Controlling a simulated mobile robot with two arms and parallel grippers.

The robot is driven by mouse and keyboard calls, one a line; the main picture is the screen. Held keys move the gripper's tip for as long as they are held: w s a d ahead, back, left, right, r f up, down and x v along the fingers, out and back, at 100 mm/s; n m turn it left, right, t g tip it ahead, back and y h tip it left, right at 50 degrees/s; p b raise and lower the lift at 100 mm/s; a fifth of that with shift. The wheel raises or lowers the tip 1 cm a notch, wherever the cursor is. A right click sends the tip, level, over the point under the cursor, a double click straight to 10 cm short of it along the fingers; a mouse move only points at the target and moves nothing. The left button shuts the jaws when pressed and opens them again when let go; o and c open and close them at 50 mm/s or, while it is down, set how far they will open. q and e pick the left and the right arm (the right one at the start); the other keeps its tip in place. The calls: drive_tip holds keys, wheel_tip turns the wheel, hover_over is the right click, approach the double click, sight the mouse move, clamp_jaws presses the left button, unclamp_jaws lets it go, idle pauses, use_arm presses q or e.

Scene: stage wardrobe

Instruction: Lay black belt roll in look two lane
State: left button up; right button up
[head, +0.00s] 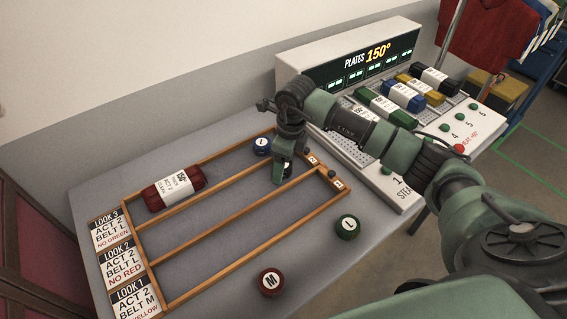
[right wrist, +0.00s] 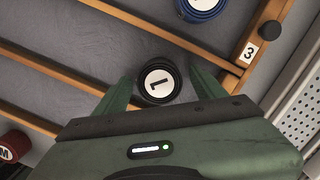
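The black belt roll (right wrist: 158,82), with a round white label, sits between two wooden rails in the middle lane near its right end. That lane lines up with the LOOK 2 card (head: 121,260). My right gripper (head: 284,176) points down over the roll and hides most of it in the head view. In the right wrist view, my right gripper (right wrist: 161,88) is open, with one finger on each side of the roll and a small gap at the right finger. I cannot tell if the left finger touches it. My left gripper is not in view.
The blue roll (head: 262,146) and a red garment roll (head: 173,191) are in the top lane. The green roll (head: 347,227) and dark red roll (head: 270,282) lie on the table in front of the rack. A heated-plate machine (head: 349,62) with several bundles stands behind right.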

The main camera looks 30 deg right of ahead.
sight(289, 165)
drive_tip(key=shift+r, duration=0.1)
drive_tip(key=shift+r, duration=0.2)
wheel_tip(289, 165, up, 12)
drive_tip(key=s+d+b, duration=0.1)
drive_tip(key=b, duration=0.1)
drive_tip(key=shift+f, duration=0.15)
idle(0.3)
